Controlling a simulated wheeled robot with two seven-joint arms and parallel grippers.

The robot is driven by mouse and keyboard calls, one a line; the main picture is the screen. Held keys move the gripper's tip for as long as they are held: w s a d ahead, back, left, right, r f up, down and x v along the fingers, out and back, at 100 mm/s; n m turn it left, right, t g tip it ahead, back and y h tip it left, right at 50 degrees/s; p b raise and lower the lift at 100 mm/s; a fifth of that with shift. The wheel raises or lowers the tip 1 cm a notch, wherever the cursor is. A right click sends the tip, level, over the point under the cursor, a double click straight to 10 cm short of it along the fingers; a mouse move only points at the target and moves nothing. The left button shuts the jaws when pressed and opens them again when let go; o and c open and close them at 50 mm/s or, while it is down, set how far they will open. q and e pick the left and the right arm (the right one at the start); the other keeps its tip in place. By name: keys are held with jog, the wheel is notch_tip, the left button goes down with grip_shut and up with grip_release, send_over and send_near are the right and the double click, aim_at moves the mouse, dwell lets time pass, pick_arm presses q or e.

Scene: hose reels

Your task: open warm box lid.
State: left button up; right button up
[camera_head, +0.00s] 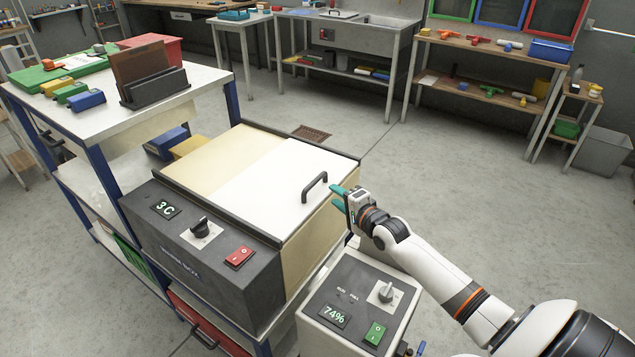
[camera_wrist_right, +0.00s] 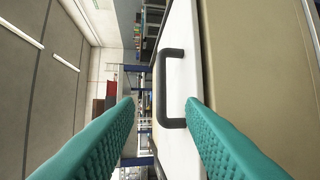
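The warm box (camera_head: 210,245) is a dark grey and cream unit with a "3C" display, a black knob and a red switch. Its white lid (camera_head: 262,182) lies flat and closed on top. A black lid handle (camera_head: 315,187) stands near the lid's right edge; it also shows in the right wrist view (camera_wrist_right: 163,88). My right gripper (camera_head: 338,198) has teal fingers and is just right of the handle. In the right wrist view its fingers (camera_wrist_right: 160,110) are spread apart, with the handle ahead between them. I cannot tell any contact. My left gripper is not in view.
A second control box (camera_head: 360,305) with a "74%" display stands below my right arm. A shelf table (camera_head: 130,115) with coloured blocks and a dark rack stands left of the warm box. Workbenches line the back wall. The floor (camera_head: 480,190) to the right is clear.

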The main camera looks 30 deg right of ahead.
aim_at(316, 183)
jog(key=w, duration=0.3)
jog(key=w+f+b, duration=0.1)
jog(key=w, duration=0.3)
jog(key=w+f, duration=0.1)
jog(key=w, duration=0.3)
jog(key=shift+f+b, duration=0.1)
jog(key=shift+b, duration=0.3)
jog(key=shift+c, duration=0.4)
grip_shut()
